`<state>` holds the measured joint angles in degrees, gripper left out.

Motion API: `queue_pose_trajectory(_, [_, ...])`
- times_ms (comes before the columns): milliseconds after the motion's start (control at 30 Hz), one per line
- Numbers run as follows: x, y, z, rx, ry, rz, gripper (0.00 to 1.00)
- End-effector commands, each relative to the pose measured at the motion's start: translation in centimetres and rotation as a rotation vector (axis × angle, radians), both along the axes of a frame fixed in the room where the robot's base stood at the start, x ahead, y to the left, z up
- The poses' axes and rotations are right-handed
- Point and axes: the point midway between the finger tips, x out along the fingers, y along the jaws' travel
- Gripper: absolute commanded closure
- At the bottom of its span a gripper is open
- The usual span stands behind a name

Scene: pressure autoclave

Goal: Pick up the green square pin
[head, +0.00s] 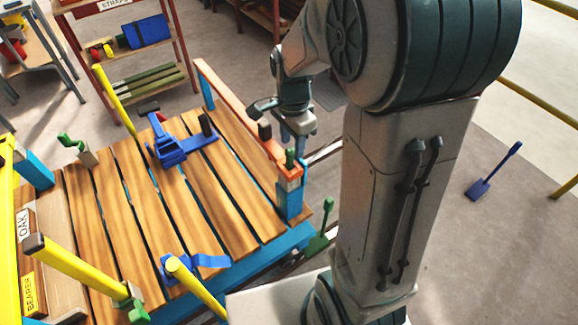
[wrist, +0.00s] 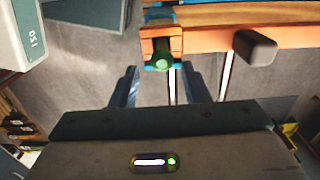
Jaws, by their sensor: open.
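A green pin (head: 290,158) stands upright at the near right corner post, at the end of the orange rail. In the wrist view, the green pin (wrist: 163,62) shows end-on against the orange block, beyond the fingertips and roughly centred between them. I cannot tell from these views whether it is square. My gripper (head: 301,143) is beside the post in the head view, partly hidden by my own arm. In the wrist view, my gripper (wrist: 160,88) has its two blue-grey fingers apart with nothing between them.
The orange rail (head: 235,110) runs along the slatted wooden deck (head: 150,220). A blue clamp (head: 180,148) lies on the deck. Other green pieces sit at the left (head: 66,141) and front (head: 134,304) corners. A green shovel (head: 319,237) leans near the deck's right side.

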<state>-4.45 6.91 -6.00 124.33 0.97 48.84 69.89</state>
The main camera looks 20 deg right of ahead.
Motion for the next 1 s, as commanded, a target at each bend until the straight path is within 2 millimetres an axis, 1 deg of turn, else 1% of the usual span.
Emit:
queue_pose_trajectory(167, [0.0,0.3,-1.5,0.000,0.004,0.001,0.58])
queue_pose_trajectory(400, [0.1,0.6,-4.7,-0.001,0.003,0.000,0.58])
queue_pose_trajectory(533, [0.1,0.6,-5.4,0.000,0.000,0.001,0.58])
queue_pose_trajectory(733, [0.1,0.6,-5.4,-0.001,-0.001,0.001,0.58])
queue_pose_trajectory(767, [0.1,0.6,-5.4,-0.001,-0.001,0.001,0.67])
queue_pose_trajectory(800, [0.1,0.6,-5.4,-0.001,-0.001,0.001,0.78])
queue_pose_trajectory(867, [0.1,0.6,-5.4,-0.001,-0.001,0.001,0.94])
queue_pose_trajectory(900, [0.1,0.6,-5.4,-0.001,-0.001,0.001,1.00])
queue_pose_trajectory(1000, [0.1,0.6,-5.4,-0.001,-0.001,0.001,1.00])
